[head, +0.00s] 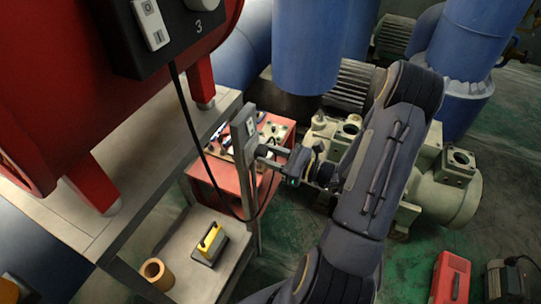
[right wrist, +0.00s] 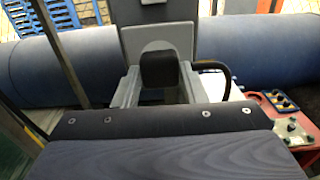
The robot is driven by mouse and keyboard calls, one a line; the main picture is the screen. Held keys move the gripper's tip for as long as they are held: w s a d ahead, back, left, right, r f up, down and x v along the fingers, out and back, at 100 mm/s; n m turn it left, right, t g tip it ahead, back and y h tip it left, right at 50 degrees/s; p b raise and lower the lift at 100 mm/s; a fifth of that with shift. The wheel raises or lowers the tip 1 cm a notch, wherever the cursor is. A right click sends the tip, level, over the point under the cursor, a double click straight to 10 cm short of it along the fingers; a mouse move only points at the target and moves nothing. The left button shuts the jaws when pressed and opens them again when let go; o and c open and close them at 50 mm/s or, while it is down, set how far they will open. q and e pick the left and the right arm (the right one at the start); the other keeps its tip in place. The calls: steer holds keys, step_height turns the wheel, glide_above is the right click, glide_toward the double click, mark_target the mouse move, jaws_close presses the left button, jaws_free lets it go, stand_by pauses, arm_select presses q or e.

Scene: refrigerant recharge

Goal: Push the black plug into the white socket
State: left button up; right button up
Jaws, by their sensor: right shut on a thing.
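My right gripper (head: 265,154) is in front of a grey upright post (head: 241,165) in the head view. It is shut on the black plug (right wrist: 160,69), which shows between the two grey fingers in the right wrist view. A grey plate (right wrist: 178,38) stands right behind the plug. A small white socket face (head: 251,128) is on the post, just above the gripper in the head view. The plug's tip is hidden, so I cannot tell whether it touches or enters a socket. My left gripper is not in view.
A black cable (head: 190,115) hangs from the black control box (head: 140,30) and loops near the gripper. A red box (head: 207,176) with small parts stands behind the post. A yellow-and-black object (head: 210,243) and a tan ring (head: 157,273) sit on the lower shelf.

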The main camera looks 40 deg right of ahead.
steer(key=shift+w+a, duration=0.2)
steer(key=shift+w, duration=0.2)
steer(key=o, duration=1)
steer(key=b+v, duration=0.1)
steer(key=v, duration=0.6)
steer(key=shift+s+d, duration=0.15)
steer(key=shift+s, duration=0.2)
